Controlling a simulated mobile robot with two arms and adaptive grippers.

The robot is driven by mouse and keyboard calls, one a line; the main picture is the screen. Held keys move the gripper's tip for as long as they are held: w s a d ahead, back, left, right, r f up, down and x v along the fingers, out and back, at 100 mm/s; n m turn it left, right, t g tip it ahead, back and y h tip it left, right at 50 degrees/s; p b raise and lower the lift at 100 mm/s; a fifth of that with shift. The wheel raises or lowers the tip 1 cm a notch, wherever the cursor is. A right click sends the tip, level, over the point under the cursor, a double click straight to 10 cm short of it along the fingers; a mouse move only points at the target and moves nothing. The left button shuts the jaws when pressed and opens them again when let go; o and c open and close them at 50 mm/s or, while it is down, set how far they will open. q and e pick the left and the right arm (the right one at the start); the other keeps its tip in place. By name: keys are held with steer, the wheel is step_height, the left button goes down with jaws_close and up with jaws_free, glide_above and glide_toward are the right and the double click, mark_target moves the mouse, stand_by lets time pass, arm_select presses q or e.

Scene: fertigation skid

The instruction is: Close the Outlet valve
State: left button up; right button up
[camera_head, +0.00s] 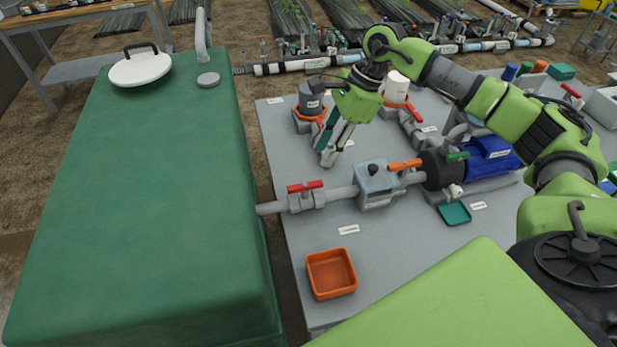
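Several valves stand on the grey skid table; their labels are too small to read, so I cannot tell which is the Outlet valve. One valve with a red handle (305,186) sits at the left end of the grey pipe, its handle lying along the pipe. An orange handle (405,165) and a green handle (458,156) are farther right. Another red handle (415,113) is behind. My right gripper (326,157) points down above the table, behind the left red-handled valve and apart from it. Its fingertips look close together, with nothing visible between them. My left gripper is out of view.
A grey box with a black knob (374,178) and a blue pump (490,158) stand on the pipe line. An orange tray (331,274) and a teal tray (454,213) lie in front.

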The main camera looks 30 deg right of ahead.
mark_target(306, 185)
steer(key=p+x, duration=0.2)
steer(key=x, duration=0.7)
steer(key=shift+a+f, duration=0.1)
steer(key=shift+a, duration=0.15)
steer(key=shift+w+a+f, duration=0.1)
steer(key=shift+a+f, duration=0.05)
steer(key=shift+f, duration=0.35)
jaws_close()
